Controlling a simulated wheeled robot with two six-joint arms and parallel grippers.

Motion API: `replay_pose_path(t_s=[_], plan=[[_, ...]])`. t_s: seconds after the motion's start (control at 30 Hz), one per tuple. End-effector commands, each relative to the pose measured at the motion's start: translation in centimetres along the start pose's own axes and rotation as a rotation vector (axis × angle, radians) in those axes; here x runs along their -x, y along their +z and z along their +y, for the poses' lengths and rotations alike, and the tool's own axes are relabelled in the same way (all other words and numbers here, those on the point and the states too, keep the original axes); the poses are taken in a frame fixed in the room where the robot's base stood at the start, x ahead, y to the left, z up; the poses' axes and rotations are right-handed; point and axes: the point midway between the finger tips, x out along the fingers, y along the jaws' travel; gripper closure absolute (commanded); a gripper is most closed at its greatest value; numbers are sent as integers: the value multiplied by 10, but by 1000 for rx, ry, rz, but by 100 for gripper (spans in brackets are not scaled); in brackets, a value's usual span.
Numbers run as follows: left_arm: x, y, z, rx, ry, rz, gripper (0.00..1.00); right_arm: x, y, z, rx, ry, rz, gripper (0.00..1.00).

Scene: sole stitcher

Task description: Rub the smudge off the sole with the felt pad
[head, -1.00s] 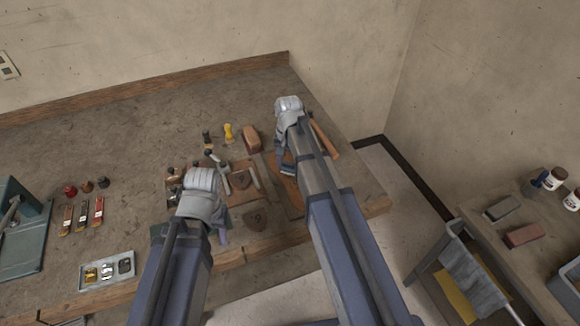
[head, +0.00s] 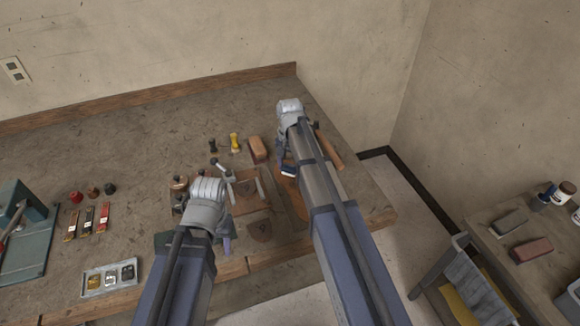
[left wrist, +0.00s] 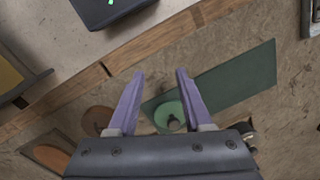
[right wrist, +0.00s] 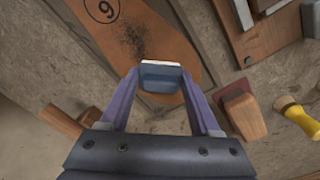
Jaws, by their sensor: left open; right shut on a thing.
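The tan-orange sole (right wrist: 165,45) lies on the bench in the right wrist view, with a circled number on it. A dark speckled smudge (right wrist: 133,40) marks its middle. My right gripper (right wrist: 160,80) is shut on the blue and white felt pad (right wrist: 160,75), just below the smudge in that view. I cannot tell whether the pad touches the sole. In the head view the sole (head: 287,187) is partly hidden by my right arm, and the pad (head: 288,169) shows beside it. My left gripper (left wrist: 158,95) is open and empty over the bench's front area.
A wooden-backed block (right wrist: 243,110) and a yellow-handled tool (right wrist: 300,118) lie right of the sole. A wooden handle (head: 328,147) lies beyond my right arm. A metal tray (head: 110,278) sits at the front left. The bench's back left is clear.

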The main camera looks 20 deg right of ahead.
Motion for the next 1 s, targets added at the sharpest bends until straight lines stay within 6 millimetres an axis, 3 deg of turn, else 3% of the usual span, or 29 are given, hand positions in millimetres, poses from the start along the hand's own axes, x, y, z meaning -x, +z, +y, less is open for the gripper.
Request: replay_pose_path(t_s=[0.53,1.0], plan=[[-3,0,0,0,0,0,50,-3,31,27,-1,1,-1,81],[-3,0,0,0,0,0,50,-3,43,38,0,3,-3,81]])
